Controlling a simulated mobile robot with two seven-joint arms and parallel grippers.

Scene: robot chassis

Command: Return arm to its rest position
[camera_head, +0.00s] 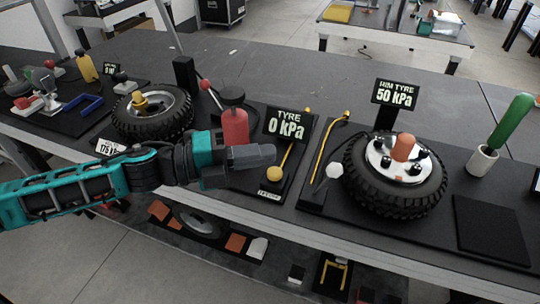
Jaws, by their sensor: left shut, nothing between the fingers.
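My left arm (85,187), teal and black, reaches in from the left edge, in front of the long dark workbench. My left gripper (268,153) is shut and empty. It points right, in front of the red bottle (235,127) and the sign reading "TYRE 0 kPa" (287,124). From this view I cannot tell how high above the bench edge it is. My right gripper is not in view.
A second tyre (372,186) with a "50 kPa" sign (396,94) and a green-handled tool (515,122) stand right. A lower shelf (180,240) holds several parts. Bare bench (300,72) lies behind.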

